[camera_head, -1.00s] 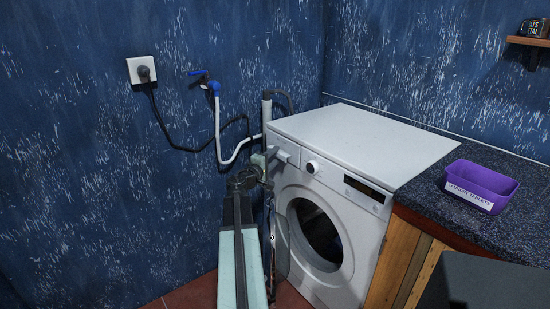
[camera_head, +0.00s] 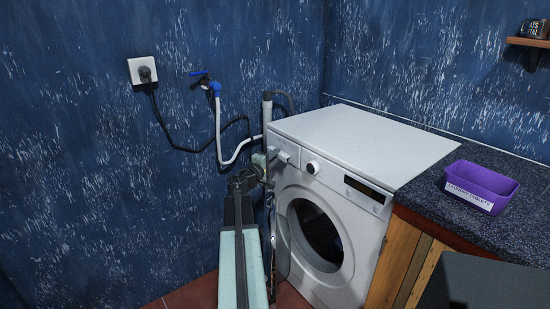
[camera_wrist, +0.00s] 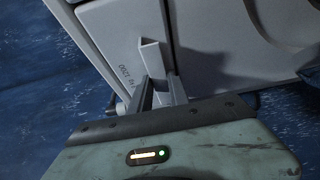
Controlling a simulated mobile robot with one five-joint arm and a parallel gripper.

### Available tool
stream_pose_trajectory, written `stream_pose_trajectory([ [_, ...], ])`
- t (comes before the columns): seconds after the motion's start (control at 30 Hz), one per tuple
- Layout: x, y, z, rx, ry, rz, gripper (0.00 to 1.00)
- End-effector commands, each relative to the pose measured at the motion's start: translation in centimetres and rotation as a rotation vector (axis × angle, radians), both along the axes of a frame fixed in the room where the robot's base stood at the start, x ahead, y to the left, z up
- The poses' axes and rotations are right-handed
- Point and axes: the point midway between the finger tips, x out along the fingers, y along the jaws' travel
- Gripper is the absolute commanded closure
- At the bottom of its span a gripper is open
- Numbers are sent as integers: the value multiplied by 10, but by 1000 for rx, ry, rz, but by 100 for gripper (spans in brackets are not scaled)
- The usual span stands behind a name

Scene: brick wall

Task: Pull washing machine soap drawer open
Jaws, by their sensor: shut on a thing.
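The white washing machine (camera_head: 345,195) stands against the blue wall, its round door shut. Its soap drawer (camera_head: 289,148) is at the upper left of the front panel, with a protruding handle that also shows in the wrist view (camera_wrist: 151,56). My gripper (camera_head: 268,160) is at the drawer's handle. In the wrist view its two fingers (camera_wrist: 160,88) are closed on the handle. The drawer front looks about level with the panel; I see no clear gap. My fingers partly hide the handle's lower end.
A purple tablet box (camera_head: 480,186) stands on the dark countertop (camera_head: 527,215) at right. A white hose (camera_head: 219,130) and a black cable run along the wall at left of the machine. A wooden shelf (camera_head: 530,42) is at the upper right.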

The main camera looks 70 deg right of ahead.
Motion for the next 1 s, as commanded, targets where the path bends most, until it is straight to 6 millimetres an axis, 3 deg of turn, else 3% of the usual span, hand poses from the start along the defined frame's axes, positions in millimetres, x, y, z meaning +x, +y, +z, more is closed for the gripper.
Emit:
stream_pose_trajectory([
  [1.0,-7,2,-3,4,-7,-15,100],
])
